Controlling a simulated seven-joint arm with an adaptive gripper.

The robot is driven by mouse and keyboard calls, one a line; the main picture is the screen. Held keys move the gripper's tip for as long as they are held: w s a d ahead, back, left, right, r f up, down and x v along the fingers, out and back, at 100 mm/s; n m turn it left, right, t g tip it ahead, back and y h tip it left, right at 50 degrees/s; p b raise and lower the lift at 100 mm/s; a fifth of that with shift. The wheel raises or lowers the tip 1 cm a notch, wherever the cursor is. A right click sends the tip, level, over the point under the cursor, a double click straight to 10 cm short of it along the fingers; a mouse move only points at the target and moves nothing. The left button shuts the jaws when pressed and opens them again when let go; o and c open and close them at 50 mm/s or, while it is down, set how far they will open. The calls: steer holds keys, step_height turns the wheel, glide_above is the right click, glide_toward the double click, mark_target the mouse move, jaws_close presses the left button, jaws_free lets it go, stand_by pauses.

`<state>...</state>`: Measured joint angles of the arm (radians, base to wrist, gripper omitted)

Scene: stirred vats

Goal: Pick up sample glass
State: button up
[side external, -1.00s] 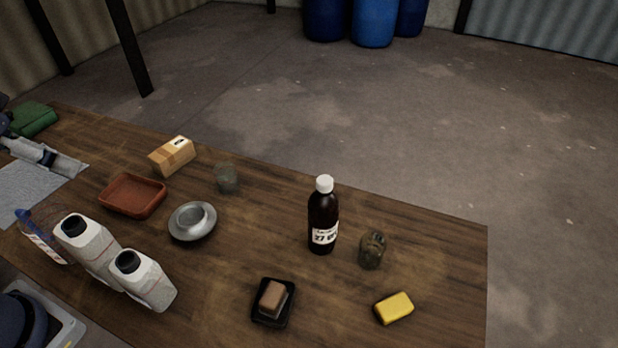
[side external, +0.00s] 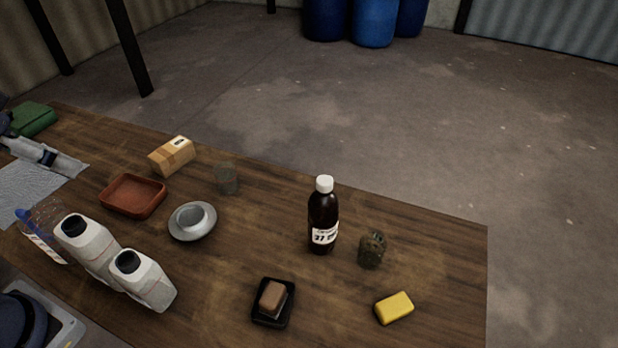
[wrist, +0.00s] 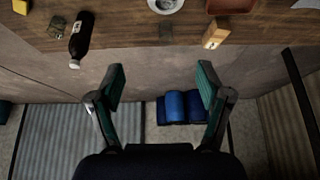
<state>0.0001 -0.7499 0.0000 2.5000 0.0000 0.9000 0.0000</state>
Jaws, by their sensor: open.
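The sample glass, a small clear, greyish tumbler (side external: 227,179), stands upright on the wooden table (side external: 440,235), right of a wooden block in the side view. In the wrist view the glass (wrist: 166,30) is faint, near the table's edge. My gripper (wrist: 161,85) shows only in the wrist view. Its two fingers are wide apart with nothing between them. The glass appears beyond the fingertips, roughly in line with the gap between them. I cannot tell the distance.
Near the glass are a grey cup on a saucer (side external: 192,221), a terracotta tray (side external: 132,196) and the wooden block (side external: 172,156). A dark bottle (side external: 323,215), a mottled jar (side external: 372,249), a yellow sponge (side external: 394,308) and white jugs (side external: 143,280) stand farther off.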

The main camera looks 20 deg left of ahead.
steer(key=shift+o, duration=0.9)
